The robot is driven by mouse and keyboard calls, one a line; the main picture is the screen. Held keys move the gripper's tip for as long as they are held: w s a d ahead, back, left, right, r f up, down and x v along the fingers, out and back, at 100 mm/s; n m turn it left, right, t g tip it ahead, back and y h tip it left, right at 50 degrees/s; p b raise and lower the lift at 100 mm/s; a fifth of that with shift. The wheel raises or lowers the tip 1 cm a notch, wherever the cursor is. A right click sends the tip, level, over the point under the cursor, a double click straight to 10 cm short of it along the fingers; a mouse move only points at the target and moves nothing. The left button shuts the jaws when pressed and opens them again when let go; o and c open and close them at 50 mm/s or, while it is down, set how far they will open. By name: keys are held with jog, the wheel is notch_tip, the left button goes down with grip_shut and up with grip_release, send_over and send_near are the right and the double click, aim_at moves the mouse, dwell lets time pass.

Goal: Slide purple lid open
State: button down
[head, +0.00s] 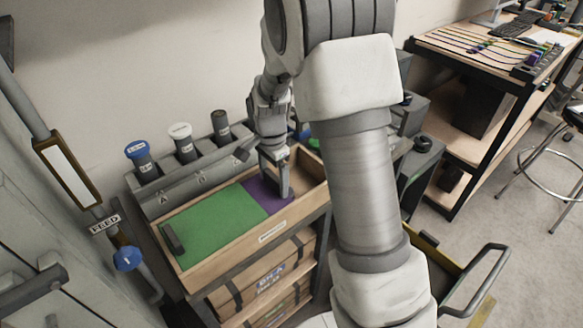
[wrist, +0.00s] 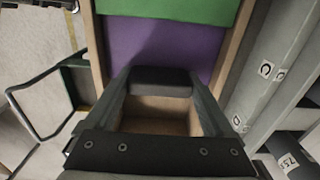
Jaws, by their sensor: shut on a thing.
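The purple lid (head: 258,191) lies in the top of a wooden box, between a green lid (head: 215,224) and an open part of the box. It also shows in the wrist view (wrist: 160,43), with the green lid's edge running across its far side. My gripper (head: 284,193) reaches down at the purple lid's right end. In the wrist view my gripper (wrist: 162,78) has one finger at each end of a dark handle (wrist: 161,82) on the purple lid's near edge and is shut on it. In the head view the fingers hide this handle.
The wooden box (head: 273,232) has raised rims and an open compartment right of the purple lid. A grey rack (head: 173,190) with several capped cylinders stands behind it. The green lid has a dark handle (head: 173,239) at its left end. A wall is close behind.

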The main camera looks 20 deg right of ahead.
jog(key=shift+s+a+r, duration=0.1)
jog(key=shift+s+a, duration=0.05)
jog(key=shift+a, duration=0.3)
grip_release()
notch_tip(320, 180, up, 17)
jog(key=p, duration=0.2)
jog(key=shift+r, duration=0.2)
